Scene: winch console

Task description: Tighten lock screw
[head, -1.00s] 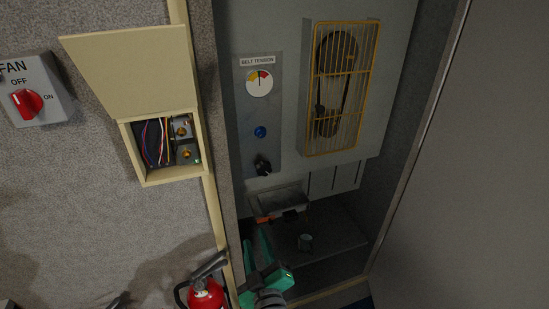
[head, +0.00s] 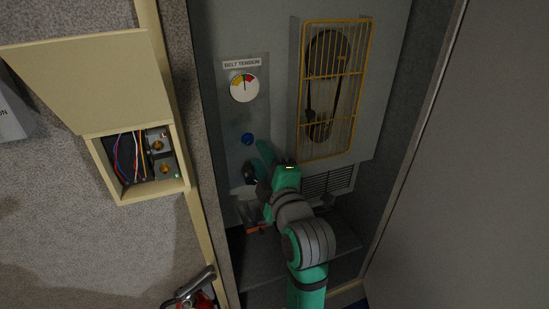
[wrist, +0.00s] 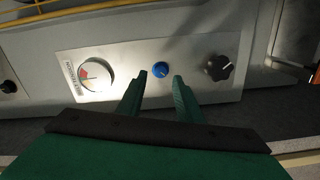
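A blue knob (head: 247,139), which looks like the lock screw though no label names it, is on the grey panel below the BELT TENSION gauge (head: 244,88). In the wrist view my gripper (wrist: 160,76) is open and empty. The blue knob (wrist: 161,69) shows in the gap between its fingertips, seemingly just beyond them; I see no contact. The black knob (wrist: 219,67) lies right of the fingers and the gauge (wrist: 93,75) left.
A yellow wire guard (head: 333,90) covers a belt and pulleys right of the gauge. An open cream box (head: 136,165) with wires is on the left wall. A large grey panel (head: 455,170) bounds the right side. A red extinguisher (head: 201,300) stands low left.

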